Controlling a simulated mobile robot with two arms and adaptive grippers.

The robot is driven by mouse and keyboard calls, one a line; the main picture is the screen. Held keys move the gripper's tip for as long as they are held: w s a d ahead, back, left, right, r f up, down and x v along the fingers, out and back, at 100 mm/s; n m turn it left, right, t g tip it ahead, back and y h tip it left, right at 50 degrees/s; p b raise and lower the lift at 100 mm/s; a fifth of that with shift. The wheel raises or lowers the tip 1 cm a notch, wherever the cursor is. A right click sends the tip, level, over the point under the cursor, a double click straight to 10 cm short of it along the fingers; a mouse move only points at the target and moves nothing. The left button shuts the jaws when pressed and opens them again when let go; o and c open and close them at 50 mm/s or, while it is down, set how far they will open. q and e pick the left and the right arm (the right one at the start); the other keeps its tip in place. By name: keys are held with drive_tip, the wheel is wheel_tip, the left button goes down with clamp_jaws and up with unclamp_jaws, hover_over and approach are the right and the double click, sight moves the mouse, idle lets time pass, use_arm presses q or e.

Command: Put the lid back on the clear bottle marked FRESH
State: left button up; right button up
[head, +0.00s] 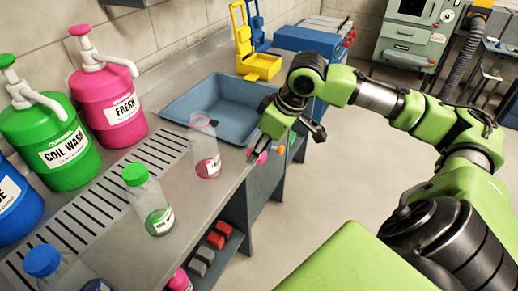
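The clear bottle (207,164) stands upright on the grey counter, with pink liquid low inside and a white label only partly readable. Its top is open, with a pink ring at the neck. My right gripper (261,155) is to the right of the bottle, apart from it, near the counter's front edge. It appears shut on a small pink lid (262,158), partly hidden by the fingers. My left gripper is not in view.
A green-capped bottle (149,203) and a blue-capped bottle (46,266) stand nearer on the counter. Large pink FRESH (108,100) and green COIL WASH (52,145) pump jugs line the wall. A blue-grey sink (225,105) lies behind the clear bottle.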

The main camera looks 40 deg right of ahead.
drive_tip(key=s+a+f+m+h, duration=0.1)
drive_tip(key=s+a+f+m, duration=0.1)
drive_tip(key=a+f, duration=0.4)
drive_tip(key=s+a+f+m, duration=0.2)
drive_tip(key=a+f, duration=0.4)
drive_tip(key=a, duration=0.4)
drive_tip(key=shift+s+f+h, duration=0.3)
drive_tip(key=shift+s+h, duration=0.1)
drive_tip(key=shift+a, duration=0.1)
